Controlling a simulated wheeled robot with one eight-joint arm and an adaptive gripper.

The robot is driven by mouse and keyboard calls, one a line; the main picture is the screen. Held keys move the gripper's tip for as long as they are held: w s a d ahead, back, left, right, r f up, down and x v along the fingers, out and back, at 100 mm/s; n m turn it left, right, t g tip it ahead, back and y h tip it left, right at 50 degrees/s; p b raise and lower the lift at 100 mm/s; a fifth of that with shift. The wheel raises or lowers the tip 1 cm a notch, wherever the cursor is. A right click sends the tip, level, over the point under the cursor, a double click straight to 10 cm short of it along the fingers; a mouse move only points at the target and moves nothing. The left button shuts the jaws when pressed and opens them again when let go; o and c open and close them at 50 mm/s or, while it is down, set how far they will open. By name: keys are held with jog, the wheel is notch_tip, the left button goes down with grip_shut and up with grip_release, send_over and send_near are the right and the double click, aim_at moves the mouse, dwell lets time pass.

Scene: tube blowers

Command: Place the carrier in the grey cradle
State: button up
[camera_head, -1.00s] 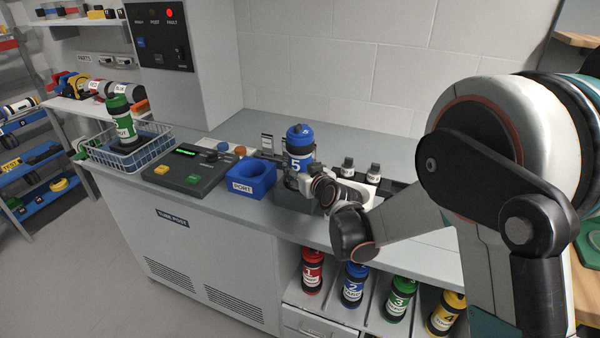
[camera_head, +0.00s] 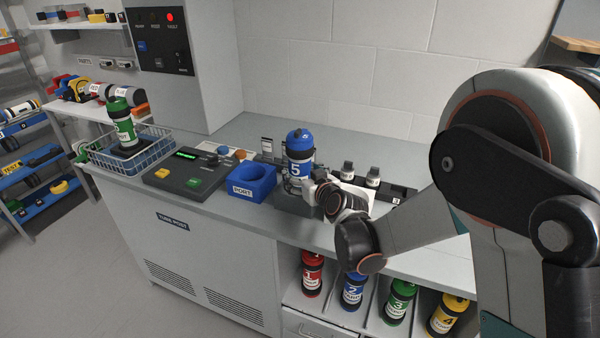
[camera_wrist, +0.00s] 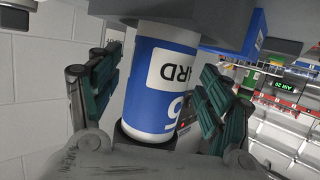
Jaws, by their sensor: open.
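The carrier (camera_head: 299,165) is a blue and white cylinder marked 5 with a blue cap. It stands upright on the counter in the grey cradle (camera_head: 292,198), whose block also shows at the top of the upside-down wrist view (camera_wrist: 185,22). My gripper (camera_head: 303,184) is at the carrier's lower part, coming from the right. In the wrist view the carrier (camera_wrist: 160,88) sits between my two green-padded fingers (camera_wrist: 158,92), with gaps visible on both sides. My gripper is open. The carrier's lower end is hidden inside the cradle.
A blue PORT holder (camera_head: 252,182) stands just left of the cradle, beside a control panel (camera_head: 188,170). A wire basket (camera_head: 130,155) holds a green carrier (camera_head: 122,124). Numbered carriers stand on the shelf below.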

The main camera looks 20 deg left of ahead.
jog(key=p+v, duration=0.2)
jog(key=v, duration=0.7)
jog(key=shift+s+d, duration=0.15)
jog(key=shift+d, duration=0.05)
jog(key=shift+r, duration=0.1)
dwell(0.9)
